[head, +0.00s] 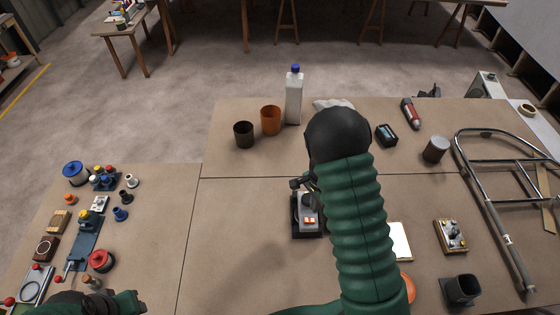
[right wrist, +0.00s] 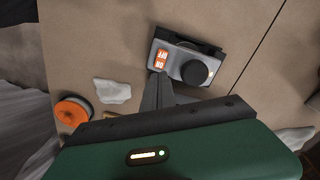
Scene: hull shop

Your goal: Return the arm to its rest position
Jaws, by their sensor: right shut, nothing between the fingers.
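My right arm (head: 362,235), green and ribbed with a dark rounded joint, reaches over the middle of the bench. My right gripper (head: 302,184) is partly hidden by the arm in the head view. In the right wrist view its dark fingers (right wrist: 158,92) are closed together with nothing between them. They are at the near edge of a grey box with a black knob and orange switches (right wrist: 190,65); I cannot tell whether they touch it. This box also shows in the head view (head: 308,216). A bit of my left arm shows at the bottom left; its fingers are not seen.
A white bottle with a blue cap (head: 294,97), orange cup (head: 271,121) and dark cup (head: 244,134) stand behind. A tubular metal frame (head: 487,215), control box (head: 450,236) and dark square cup (head: 462,290) are right. Several small parts crowd the left; the bench left of the grey box is clear.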

